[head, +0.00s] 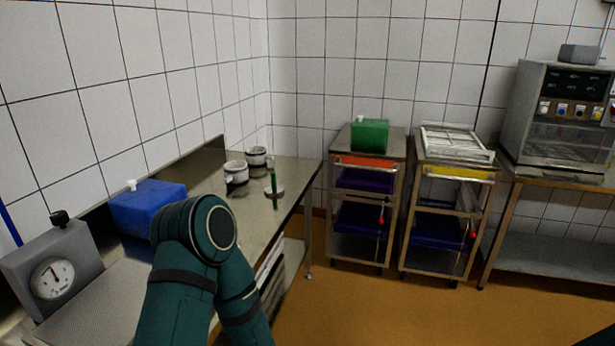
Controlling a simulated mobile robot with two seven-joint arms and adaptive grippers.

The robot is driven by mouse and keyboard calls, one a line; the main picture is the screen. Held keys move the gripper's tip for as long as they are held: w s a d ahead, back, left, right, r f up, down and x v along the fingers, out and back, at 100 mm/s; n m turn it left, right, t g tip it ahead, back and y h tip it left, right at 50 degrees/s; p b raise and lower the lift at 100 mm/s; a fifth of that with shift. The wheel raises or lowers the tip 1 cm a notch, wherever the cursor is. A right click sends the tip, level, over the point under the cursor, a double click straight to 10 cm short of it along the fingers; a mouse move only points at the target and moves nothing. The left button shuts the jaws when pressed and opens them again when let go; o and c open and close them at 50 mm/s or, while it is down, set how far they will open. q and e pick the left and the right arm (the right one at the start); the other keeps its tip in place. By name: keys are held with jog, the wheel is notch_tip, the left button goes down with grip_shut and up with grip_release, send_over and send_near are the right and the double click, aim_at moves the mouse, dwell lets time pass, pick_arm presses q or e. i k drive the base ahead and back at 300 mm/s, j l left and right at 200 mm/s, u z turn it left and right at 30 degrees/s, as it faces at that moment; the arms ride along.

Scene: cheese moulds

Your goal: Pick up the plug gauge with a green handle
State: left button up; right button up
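A thin upright green handle rises from a small pale round base on the steel bench at the left; this looks like the plug gauge (274,183). It stands near the bench's right edge, towards the far end. A teal arm of mine rises from the bottom of the head view, in front of the bench and short of the gauge. No gripper fingers show on it. Neither of my grippers can be seen, so I cannot tell what they hold.
Two pale cylindrical pots (236,178) stand left of and behind the gauge. A blue box (146,207) and a grey dial device (55,270) are nearer on the bench (205,190). Two trolleys, one with a green box (369,135), stand right. The orange floor (400,310) is clear.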

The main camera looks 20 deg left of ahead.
aim_at(274, 190)
jog(key=i+u, duration=0.15)
jog(key=i, duration=0.55)
jog(key=i+l+u, duration=0.1)
jog(key=i, duration=0.6)
jog(key=i+l+u, duration=0.25)
jog(key=i+u, duration=0.2)
jog(key=i+l+u, duration=0.45)
